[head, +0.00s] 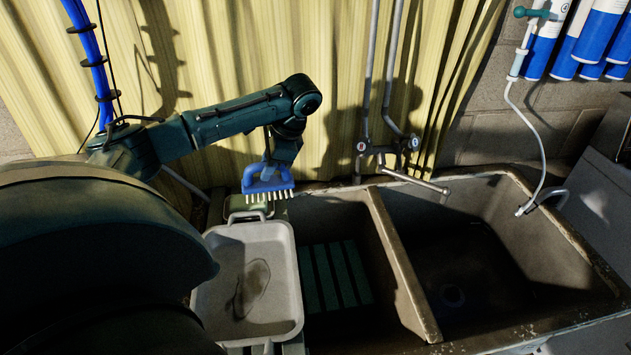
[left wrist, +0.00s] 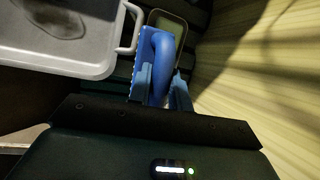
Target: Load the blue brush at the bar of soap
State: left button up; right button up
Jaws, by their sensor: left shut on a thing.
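My left gripper (head: 271,160) is shut on the handle of the blue brush (head: 266,184). The brush's pale bristles point down in the head view. In the left wrist view the blue handle (left wrist: 161,62) sits between the two fingers. My right gripper is not in view.
A grey tray (head: 212,290) with a dark stain stands in front of the brush. A double stone sink (head: 400,265) with a tap (head: 415,180) is at the right, with green slats in its left basin. A yellow curtain (head: 330,60) hangs close behind.

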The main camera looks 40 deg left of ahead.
pick_arm(q)
jog(key=s+a+r+m, duration=0.1)
jog(key=s+a+r, duration=0.1)
jog(key=a, duration=0.5)
jog(key=shift+w+d+f, duration=0.1)
jog(key=shift+f, duration=1.35)
jog(key=shift+d+f, duration=0.1)
jog(key=shift+f, duration=1.35)
jog(key=shift+f, duration=0.5)
jog(key=shift+r, duration=0.1)
notch_tip(320, 180, up, 7)
jog(key=shift+d, duration=0.1)
